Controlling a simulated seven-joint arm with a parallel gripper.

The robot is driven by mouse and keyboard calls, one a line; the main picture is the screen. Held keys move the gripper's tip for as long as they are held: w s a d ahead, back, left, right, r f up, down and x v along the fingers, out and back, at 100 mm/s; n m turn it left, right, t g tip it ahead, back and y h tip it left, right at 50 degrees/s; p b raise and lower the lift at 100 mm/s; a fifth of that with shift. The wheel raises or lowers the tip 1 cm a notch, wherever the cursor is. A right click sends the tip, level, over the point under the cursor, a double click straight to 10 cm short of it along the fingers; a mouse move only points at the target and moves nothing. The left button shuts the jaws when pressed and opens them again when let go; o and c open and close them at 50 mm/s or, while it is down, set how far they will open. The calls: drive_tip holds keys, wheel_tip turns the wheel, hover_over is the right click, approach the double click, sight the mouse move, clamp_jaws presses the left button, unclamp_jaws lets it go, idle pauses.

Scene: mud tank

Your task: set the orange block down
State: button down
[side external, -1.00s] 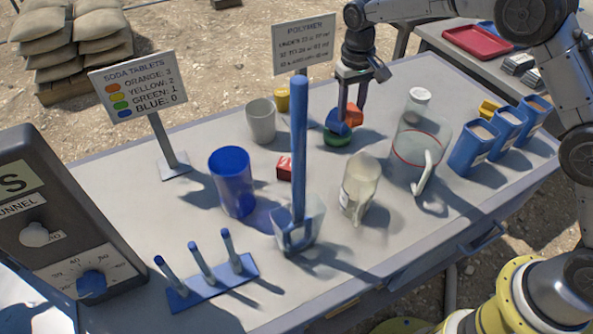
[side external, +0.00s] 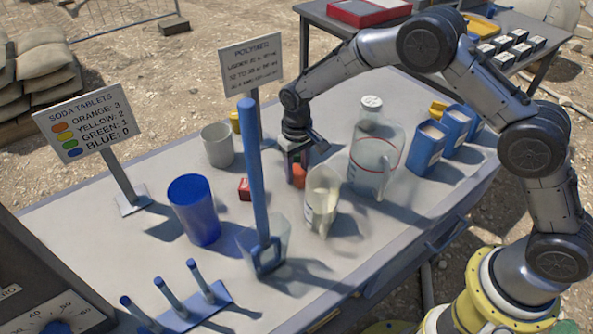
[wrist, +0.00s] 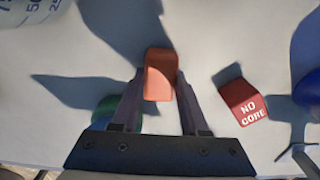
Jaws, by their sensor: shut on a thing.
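The orange block (wrist: 160,75) sits between my fingertips in the wrist view. In the side view the orange block (side external: 298,175) shows low over the table, behind the clear measuring cup. My gripper (wrist: 160,88) is shut on it and points down; it also shows in the side view (side external: 297,168). I cannot tell whether the block touches the table. A green piece (wrist: 103,108) is partly hidden behind my left finger in the wrist view.
A red "NO CORE" cube (wrist: 243,102) lies right of the block. A blue cup (side external: 194,210), grey cup (side external: 217,146), measuring cup (side external: 321,200) and clear jug (side external: 375,155) stand around. A tall blue-handled tool (side external: 252,170) rises in front. Bare table lies between block and cube.

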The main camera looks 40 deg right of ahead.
drive_tip(key=shift+f, duration=0.25)
drive_tip(key=shift+c, duration=2.1)
unclamp_jaws()
